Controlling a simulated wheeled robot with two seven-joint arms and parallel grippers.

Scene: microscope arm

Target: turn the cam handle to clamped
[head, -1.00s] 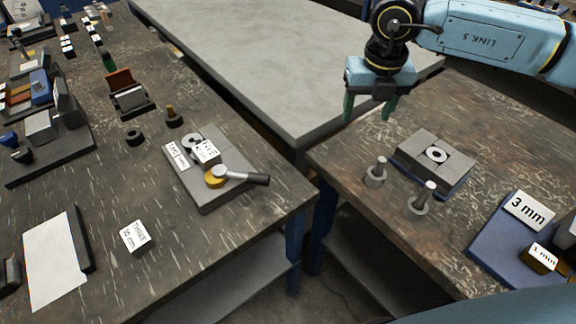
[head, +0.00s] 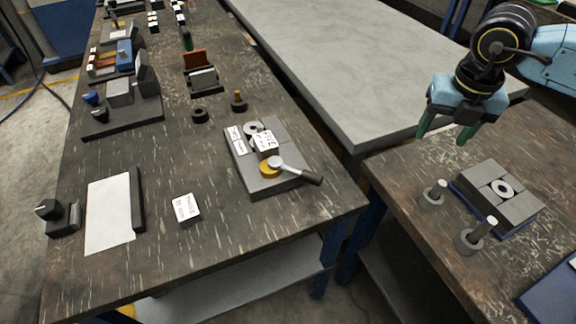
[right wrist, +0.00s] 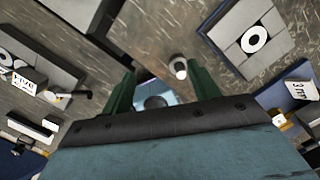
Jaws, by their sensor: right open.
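The cam handle (head: 298,171) is a silver lever with a dark grip, set on a brass cam (head: 268,167). It points right and slightly toward me, its tip over the right edge of a grey fixture plate (head: 275,187) on the left table. A block labelled FIVE (head: 265,141) sits on the plate behind the cam. My right gripper (head: 443,136) hangs open and empty above the gap and the right table, well to the right of the handle. Its green fingers also show in the right wrist view (right wrist: 160,92). My left gripper is not in view.
On the right table are a grey block with a ring (head: 502,189) and two pegs with collars (head: 433,195). A block labelled THREE (head: 186,209) and a white sheet (head: 110,215) lie left of the fixture. The table front between them is clear.

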